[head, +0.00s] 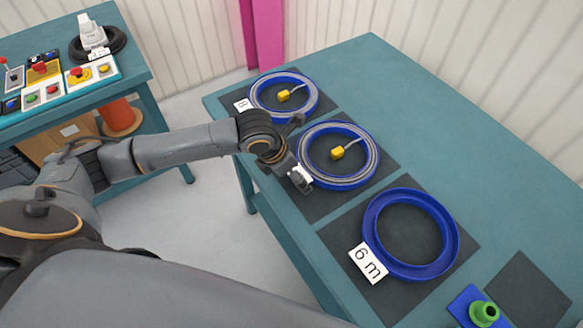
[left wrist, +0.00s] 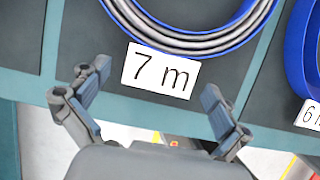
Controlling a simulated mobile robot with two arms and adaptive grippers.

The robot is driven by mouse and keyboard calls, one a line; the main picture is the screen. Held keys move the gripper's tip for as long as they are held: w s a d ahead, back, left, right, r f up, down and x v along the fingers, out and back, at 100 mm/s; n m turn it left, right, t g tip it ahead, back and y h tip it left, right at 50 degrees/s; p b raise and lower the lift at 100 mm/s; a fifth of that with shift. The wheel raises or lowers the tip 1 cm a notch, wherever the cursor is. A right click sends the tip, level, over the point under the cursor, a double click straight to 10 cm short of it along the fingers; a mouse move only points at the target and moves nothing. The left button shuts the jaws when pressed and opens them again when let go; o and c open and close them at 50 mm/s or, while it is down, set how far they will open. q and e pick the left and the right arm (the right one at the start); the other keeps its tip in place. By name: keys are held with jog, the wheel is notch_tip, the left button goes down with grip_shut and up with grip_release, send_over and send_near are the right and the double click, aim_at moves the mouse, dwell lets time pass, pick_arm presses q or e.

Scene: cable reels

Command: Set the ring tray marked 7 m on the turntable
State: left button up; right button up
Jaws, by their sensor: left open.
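The ring tray marked 7 m (head: 378,160) is a blue ring with grey cable coiled in it. It lies on a dark mat, the middle one of three. A yellow plug (head: 337,153) lies inside the ring. In the left wrist view the tray (left wrist: 248,36) is at the top, with its white 7 m tag (left wrist: 160,72) at its near edge. My left gripper (head: 300,178) is at the tag side of the tray. In the left wrist view its fingers (left wrist: 156,92) are spread around the tag's sides, holding nothing. I cannot identify the turntable. My right gripper is out of view.
A ring tray marked 8 (head: 315,98) lies behind, and an empty one marked 6 m (head: 451,245) in front. A green knob on a blue base (head: 484,312) stands beside a bare dark mat (head: 522,292). The table's right side is clear. Another table (head: 135,60) holds button panels.

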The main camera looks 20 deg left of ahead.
pick_arm(q)
jog(key=c, duration=1.6)
jog(key=o, duration=0.9)
jog(key=c, duration=1.1)
jog(key=shift+r, duration=0.15)
jog(key=shift+c, duration=0.3)
jog(key=shift+r+p, duration=0.75)
jog(key=shift+p, duration=0.25)
jog(key=shift+w, duration=0.1)
